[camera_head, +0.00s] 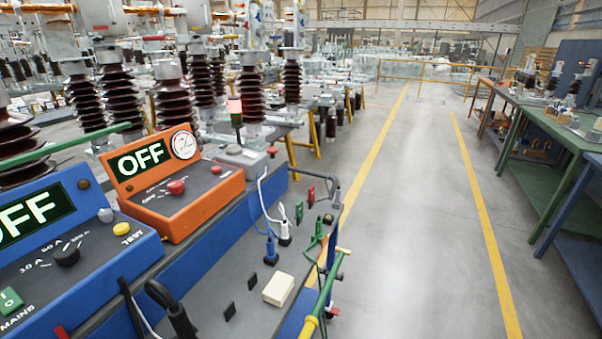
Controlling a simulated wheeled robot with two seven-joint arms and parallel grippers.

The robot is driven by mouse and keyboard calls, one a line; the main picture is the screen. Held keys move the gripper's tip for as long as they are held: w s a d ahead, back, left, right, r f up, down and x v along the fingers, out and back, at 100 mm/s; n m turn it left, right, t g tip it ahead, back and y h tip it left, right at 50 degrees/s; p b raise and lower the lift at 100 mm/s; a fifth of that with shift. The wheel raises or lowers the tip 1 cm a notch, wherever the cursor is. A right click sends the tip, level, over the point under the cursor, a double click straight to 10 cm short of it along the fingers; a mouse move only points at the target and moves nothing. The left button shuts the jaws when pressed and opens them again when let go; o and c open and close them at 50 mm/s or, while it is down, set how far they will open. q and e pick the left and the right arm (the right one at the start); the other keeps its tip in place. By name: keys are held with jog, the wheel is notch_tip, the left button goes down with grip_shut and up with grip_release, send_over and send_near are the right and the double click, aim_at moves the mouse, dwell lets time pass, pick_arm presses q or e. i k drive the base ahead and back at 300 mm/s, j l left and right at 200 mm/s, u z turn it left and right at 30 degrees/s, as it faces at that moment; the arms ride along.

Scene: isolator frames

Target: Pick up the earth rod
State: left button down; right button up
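A thin rod with a green shaft (326,285) and yellow parts at its lower end (309,325) is at the right end of the bench, running out of the bottom of the picture. It looks like the earth rod. A green cable hangs beside its upper end, and a short yellow crosspiece (343,251) shows near there. Another straight green bar (70,145) crosses the left side behind the test boxes; I cannot tell what it belongs to. Neither of my grippers is in view.
The bench (232,295) carries a blue box (85,250) and an orange box (170,180), both reading OFF, with cables and sockets. Tall brown insulators (250,95) stand behind. The grey aisle (415,200) between yellow lines is clear. A green worktable (545,120) stands right.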

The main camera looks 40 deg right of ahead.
aim_at(311, 321)
jog(key=k+z, duration=0.1)
jog(key=z, duration=0.25)
jog(key=k+z, duration=0.1)
jog(key=z, duration=0.25)
jog(key=k+l+z, duration=0.1)
jog(key=z, duration=0.3)
